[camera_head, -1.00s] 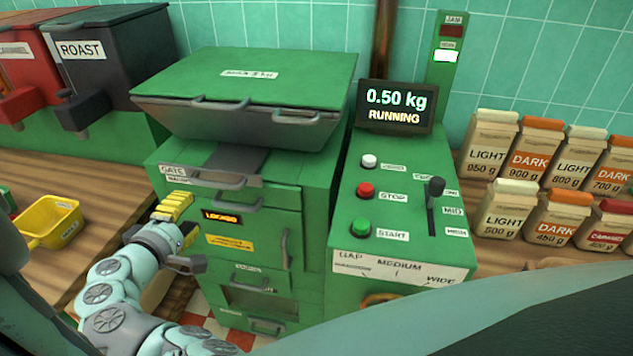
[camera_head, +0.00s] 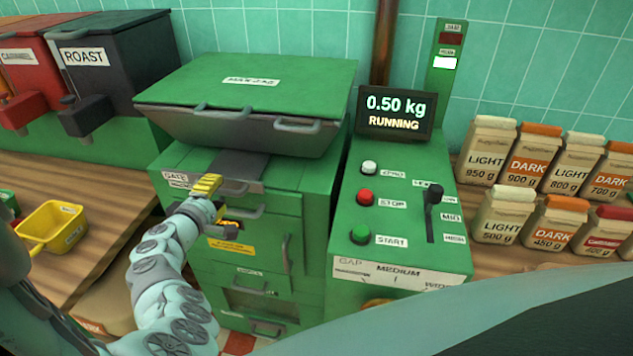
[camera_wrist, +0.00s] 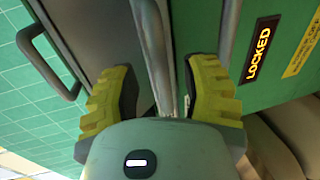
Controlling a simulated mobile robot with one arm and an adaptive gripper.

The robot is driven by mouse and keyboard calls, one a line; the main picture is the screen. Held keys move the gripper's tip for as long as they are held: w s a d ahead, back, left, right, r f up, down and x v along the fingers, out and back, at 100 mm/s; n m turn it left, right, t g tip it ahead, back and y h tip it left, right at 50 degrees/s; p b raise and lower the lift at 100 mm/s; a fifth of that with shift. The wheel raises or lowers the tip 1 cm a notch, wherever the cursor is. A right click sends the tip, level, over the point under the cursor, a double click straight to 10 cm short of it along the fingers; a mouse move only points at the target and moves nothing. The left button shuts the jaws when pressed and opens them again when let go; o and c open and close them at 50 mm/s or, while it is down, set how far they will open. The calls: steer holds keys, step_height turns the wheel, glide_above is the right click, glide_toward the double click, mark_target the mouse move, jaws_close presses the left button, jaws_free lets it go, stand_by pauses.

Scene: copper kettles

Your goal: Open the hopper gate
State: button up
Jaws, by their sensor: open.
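The green hopper (camera_head: 250,95) sits on top of the green machine, its lid down. Under it is a dark gate plate (camera_head: 238,166) with a grey front strip labelled GATE (camera_head: 176,178) and a grey handle (camera_head: 233,188). My gripper (camera_head: 208,186) is at this handle, its yellow fingers partly covering it. In the wrist view my gripper (camera_wrist: 163,95) is open, with the grey gate handle bar (camera_wrist: 155,45) between the fingers. A gap shows at the right finger; contact at the left is unclear.
Below the gate are another handle (camera_head: 238,212) and a LOCKED display (camera_wrist: 258,52). The control panel (camera_head: 405,200) at right has buttons and a lever (camera_head: 432,205); its screen (camera_head: 395,112) reads 0.50 kg RUNNING. A yellow scoop (camera_head: 52,225) lies on the left counter.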

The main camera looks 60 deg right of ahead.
steer(key=shift+x, duration=0.9)
steer(key=shift+o, duration=0.3)
steer(key=shift+a, duration=0.1)
jaws_close()
